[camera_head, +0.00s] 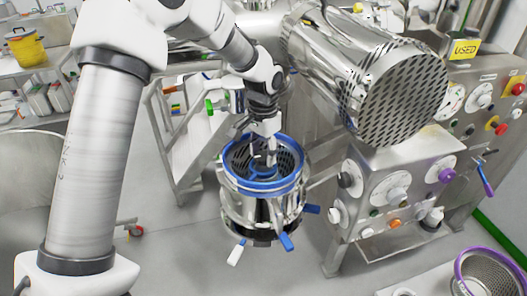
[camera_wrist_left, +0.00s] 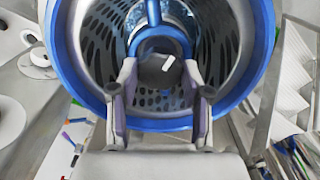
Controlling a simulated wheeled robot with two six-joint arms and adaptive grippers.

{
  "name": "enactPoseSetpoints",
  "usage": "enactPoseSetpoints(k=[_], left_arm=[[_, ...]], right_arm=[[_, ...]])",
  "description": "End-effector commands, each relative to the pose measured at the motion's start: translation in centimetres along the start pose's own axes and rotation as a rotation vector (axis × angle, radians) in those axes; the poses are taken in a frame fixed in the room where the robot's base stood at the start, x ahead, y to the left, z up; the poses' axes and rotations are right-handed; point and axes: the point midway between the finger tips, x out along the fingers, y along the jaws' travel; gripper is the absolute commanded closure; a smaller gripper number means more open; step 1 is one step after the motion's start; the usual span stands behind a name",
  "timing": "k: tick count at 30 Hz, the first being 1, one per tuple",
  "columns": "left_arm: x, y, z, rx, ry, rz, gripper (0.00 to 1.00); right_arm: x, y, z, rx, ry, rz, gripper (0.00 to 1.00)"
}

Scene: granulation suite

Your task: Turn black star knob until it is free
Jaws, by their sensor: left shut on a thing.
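The black star knob (camera_wrist_left: 155,72) shows in the left wrist view as a dark round piece with a white mark, in the middle of the vessel's mouth. My left gripper (camera_wrist_left: 160,80) is shut on it, with one finger on each side. In the head view my left gripper (camera_head: 267,156) reaches down into the blue-rimmed metal vessel (camera_head: 262,205); the knob is not clear there. The vessel's blue rim (camera_wrist_left: 68,80) and perforated inner wall surround the knob in the wrist view. The fingers hide parts of the knob's edge. My right gripper is not in view.
A large perforated steel drum (camera_head: 400,105) hangs close to the right of my arm. A control cabinet (camera_head: 395,185) with knobs and dials stands right of the vessel.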

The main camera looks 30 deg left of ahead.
Motion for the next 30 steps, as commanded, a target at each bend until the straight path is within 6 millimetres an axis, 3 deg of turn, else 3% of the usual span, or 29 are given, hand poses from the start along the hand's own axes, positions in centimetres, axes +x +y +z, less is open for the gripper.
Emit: enactPoseSetpoints(k=[30], left_arm=[[0.37, 0.18, 0.28, -0.89, -0.012, -0.002, 0.87]], right_arm=[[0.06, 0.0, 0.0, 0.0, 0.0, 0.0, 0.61]])
